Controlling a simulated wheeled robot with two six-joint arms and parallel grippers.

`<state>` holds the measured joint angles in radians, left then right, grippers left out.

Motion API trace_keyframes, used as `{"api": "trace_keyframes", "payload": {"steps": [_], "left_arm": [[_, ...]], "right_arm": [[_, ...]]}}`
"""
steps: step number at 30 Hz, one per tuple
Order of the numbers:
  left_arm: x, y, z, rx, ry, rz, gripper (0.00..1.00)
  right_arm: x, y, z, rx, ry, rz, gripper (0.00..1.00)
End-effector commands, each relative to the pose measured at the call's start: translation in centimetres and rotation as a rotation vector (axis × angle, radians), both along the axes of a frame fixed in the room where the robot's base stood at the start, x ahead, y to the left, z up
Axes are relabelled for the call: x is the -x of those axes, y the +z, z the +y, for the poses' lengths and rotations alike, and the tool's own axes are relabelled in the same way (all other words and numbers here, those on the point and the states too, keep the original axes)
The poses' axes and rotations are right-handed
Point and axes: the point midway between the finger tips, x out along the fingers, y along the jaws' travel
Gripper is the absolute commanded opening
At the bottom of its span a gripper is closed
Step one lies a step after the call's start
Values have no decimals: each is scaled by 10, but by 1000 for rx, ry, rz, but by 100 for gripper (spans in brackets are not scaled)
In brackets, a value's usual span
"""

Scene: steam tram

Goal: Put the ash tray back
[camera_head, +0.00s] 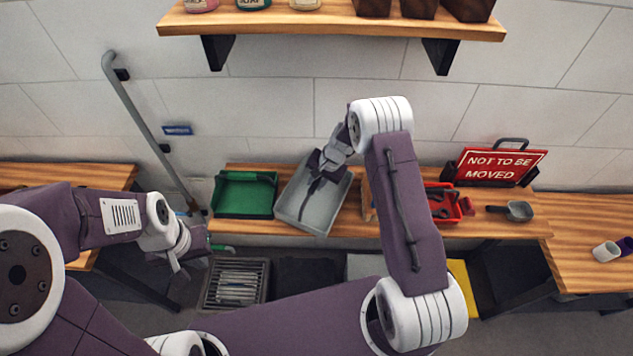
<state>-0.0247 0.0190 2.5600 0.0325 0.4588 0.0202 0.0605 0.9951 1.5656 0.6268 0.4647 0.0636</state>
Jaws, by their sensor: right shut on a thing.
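A grey metal tray (333,209), which I take to be the ash tray, is tilted over the middle of the wooden bench, beside a green tray. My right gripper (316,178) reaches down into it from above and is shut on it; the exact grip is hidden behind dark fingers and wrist. I cannot tell whether the tray touches the bench. My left gripper (186,262) hangs low at the left, in front of the bench and apart from the tray; its fingers are too unclear to tell open or shut.
The green tray (245,197) stands left on the bench (350,222). To the right are a red caddy (450,203), a small scoop (516,210) and a red sign (500,163). A slatted crate (236,283) is below. A shelf (330,24) hangs above.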

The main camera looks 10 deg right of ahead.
Motion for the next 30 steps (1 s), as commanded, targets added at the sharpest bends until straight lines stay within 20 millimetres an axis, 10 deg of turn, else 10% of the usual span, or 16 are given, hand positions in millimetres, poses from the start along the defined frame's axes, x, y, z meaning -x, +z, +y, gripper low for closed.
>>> {"api": "trace_keyframes", "payload": {"steps": [6, 7, 9, 20, 30], "left_arm": [[0, 0, 0, 0, 0, 0, 0], [0, 0, 0, 0, 0, 0, 0], [0, 0, 0, 0, 0, 0, 0], [0, -1, 0, 0, 0, 0, 0], [0, -12, 0, 0, 0, 0, 0]], "right_arm": [[1, -3, 0, 0, 0, 1, 0], [1, -4, 0, 0, 1, 3, 31], [1, -4, 0, 0, 1, 3, 44], [1, 2, -2, 0, -1, 0, 44], [15, 70, -20, -1, -1, -4, 44]]}}
